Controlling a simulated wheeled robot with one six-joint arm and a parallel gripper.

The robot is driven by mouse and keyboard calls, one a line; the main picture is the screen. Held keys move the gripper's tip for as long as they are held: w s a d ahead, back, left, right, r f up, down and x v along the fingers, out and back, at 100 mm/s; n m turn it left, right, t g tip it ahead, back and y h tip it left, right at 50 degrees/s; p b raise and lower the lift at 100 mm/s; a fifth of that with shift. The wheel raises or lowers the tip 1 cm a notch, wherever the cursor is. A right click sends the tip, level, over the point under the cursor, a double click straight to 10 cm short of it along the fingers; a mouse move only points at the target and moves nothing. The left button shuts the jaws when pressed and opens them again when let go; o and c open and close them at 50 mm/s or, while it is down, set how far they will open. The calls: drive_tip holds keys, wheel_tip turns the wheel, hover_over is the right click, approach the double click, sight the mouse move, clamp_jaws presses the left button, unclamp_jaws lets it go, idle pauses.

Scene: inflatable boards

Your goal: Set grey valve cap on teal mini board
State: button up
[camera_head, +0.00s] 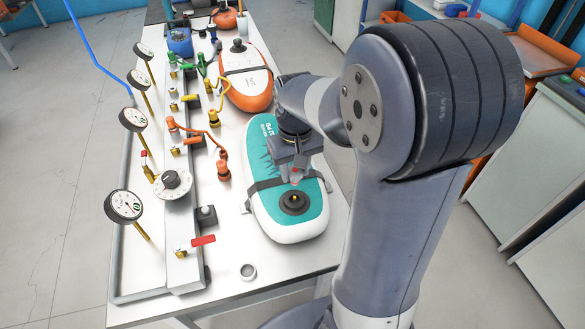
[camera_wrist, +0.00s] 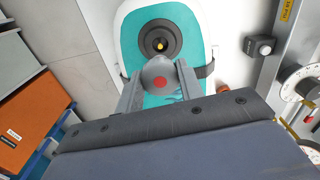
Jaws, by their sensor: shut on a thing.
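The teal mini board (camera_head: 262,158) lies on the white table, held by dark straps; it also shows in the wrist view (camera_wrist: 190,25). Its round black valve (camera_head: 294,203) with a yellow centre faces up near the board's front end; it shows just ahead of my fingers in the wrist view (camera_wrist: 160,40). My gripper (camera_wrist: 160,84) is shut on the grey valve cap (camera_wrist: 159,68), a rounded grey piece with a red spot. In the head view my gripper (camera_head: 294,175) is over the teal board, just behind the valve. The cap's underside is hidden.
A pale ring (camera_head: 248,272) lies on the table's front part. A pipe rail with gauges, a dial (camera_head: 172,182) and a red-handled valve (camera_head: 203,240) runs along the left. An orange board (camera_head: 247,88) lies behind the teal one.

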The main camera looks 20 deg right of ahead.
drive_tip(key=b, duration=0.4)
hover_over(295, 197)
drive_tip(key=shift+f, duration=2.9)
drive_tip(key=shift+f+b, duration=0.9)
drive_tip(key=shift+f, duration=0.5)
drive_tip(key=o, duration=1)
drive_tip(key=shift+o, duration=0.2)
drive_tip(key=shift+r, duration=0.1)
wheel_tip(295, 197, up, 11)
drive_tip(key=shift+f, duration=0.1)
drive_tip(key=shift+f, duration=0.15)
